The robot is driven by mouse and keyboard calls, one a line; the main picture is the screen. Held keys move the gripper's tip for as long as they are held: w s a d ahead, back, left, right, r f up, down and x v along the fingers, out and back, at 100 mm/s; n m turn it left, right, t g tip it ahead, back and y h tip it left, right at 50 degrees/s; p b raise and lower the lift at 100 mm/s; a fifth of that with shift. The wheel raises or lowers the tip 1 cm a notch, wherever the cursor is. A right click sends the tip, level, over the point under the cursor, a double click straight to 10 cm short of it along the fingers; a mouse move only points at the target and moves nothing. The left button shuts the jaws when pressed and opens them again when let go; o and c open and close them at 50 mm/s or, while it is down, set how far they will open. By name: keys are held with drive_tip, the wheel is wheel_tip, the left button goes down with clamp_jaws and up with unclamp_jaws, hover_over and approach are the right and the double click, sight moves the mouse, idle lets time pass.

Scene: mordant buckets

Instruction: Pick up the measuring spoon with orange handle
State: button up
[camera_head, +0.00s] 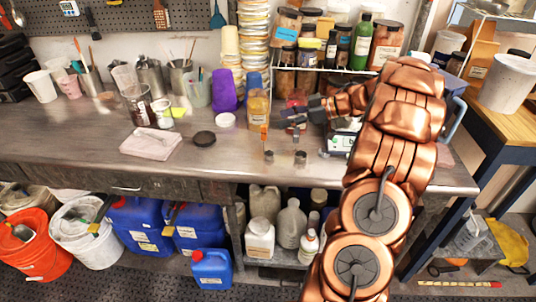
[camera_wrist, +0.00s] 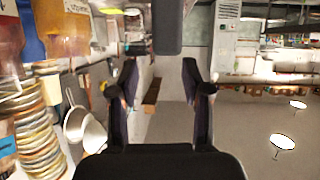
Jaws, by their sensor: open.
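A small metal cup with an upright orange handle (camera_head: 264,132) stands near the front of the steel bench, and looks like the measuring spoon with orange handle. A similar small metal cup with a darker handle (camera_head: 300,157) stands just right of it. My gripper (camera_head: 290,115) is above and behind these two, a little to the right of the orange handle, pointing left. In the wrist view my gripper (camera_wrist: 160,82) is open with nothing between its fingers. I cannot make out the spoon in the wrist view.
Jars and bottles stand close behind my gripper, including a jar with an orange-brown label (camera_head: 258,108) and a green bottle (camera_head: 362,42). A folded cloth (camera_head: 150,145), a black lid (camera_head: 203,138) and a white lid (camera_head: 225,120) lie left. The bench front (camera_head: 225,160) is mostly clear.

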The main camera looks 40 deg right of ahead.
sight(265, 125)
drive_tip(key=shift+s+a+f+p+x, duration=0.15)
drive_tip(key=shift+p+x, duration=0.3)
drive_tip(key=shift+x, duration=0.8)
drive_tip(key=shift+s+f+p+x, duration=0.15)
drive_tip(key=shift+p+x, duration=0.25)
drive_tip(key=shift+x, duration=0.9)
drive_tip(key=shift+s+a+f+p+x, duration=0.15)
drive_tip(key=shift+p+x, duration=0.3)
drive_tip(key=shift+x, duration=0.8)
drive_tip(key=shift+d, duration=0.1)
clamp_jaws()
drive_tip(key=shift+r, duration=0.1)
